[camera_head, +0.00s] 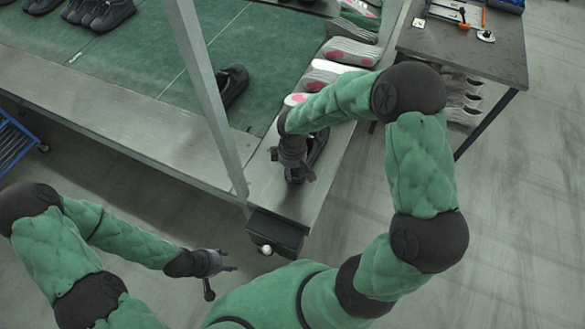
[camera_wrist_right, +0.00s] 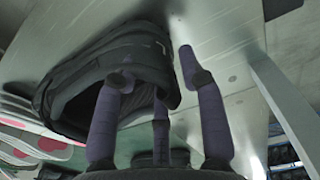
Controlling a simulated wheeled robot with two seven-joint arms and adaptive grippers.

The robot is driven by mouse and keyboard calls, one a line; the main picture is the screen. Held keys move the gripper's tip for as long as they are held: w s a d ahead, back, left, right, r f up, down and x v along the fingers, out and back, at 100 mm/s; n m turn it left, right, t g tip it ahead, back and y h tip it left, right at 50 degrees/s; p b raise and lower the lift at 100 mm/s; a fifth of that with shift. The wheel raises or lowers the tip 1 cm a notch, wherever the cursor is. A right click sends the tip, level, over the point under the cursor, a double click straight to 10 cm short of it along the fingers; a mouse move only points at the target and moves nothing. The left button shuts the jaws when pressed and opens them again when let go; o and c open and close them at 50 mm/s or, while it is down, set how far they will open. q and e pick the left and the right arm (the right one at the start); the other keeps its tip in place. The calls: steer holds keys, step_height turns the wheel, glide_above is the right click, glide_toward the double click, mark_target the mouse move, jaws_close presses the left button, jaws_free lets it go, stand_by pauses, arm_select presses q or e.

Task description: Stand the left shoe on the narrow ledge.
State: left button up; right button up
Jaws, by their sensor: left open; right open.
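A black shoe (camera_head: 318,148) stands on the narrow grey metal ledge (camera_head: 262,186), partly hidden by my right gripper. The same shoe (camera_wrist_right: 110,72) fills the left of the right wrist view, its opening toward the fingers. My right gripper (camera_head: 298,174) is open at the shoe's near end; its purple fingers (camera_wrist_right: 155,80) are spread, with one in front of the shoe and one clear of it to the right. I cannot tell whether they touch it. Another black shoe (camera_head: 234,84) lies on the green mat. My left gripper (camera_head: 217,264) is open and empty, away from the ledge.
A slanted metal post (camera_head: 208,95) rises beside the ledge. Soles and pink-marked parts (camera_head: 350,53) lie farther along it. A dark box (camera_head: 276,233) hangs at its near end. Several shoes (camera_head: 103,12) stand at the mat's far left. A side table (camera_head: 468,48) stands at the right.

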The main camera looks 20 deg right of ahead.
step_height(320, 180, up, 12)
steer(key=p, duration=0.3)
steer(key=shift+a+r, duration=0.1)
steer(key=shift+r, duration=0.1)
steer(key=o, duration=0.5)
steer(key=shift+o, duration=0.6)
steer(key=o, duration=0.4)
steer(key=shift+o, duration=0.2)
step_height(320, 180, up, 12)
steer(key=shift+s, duration=0.15)
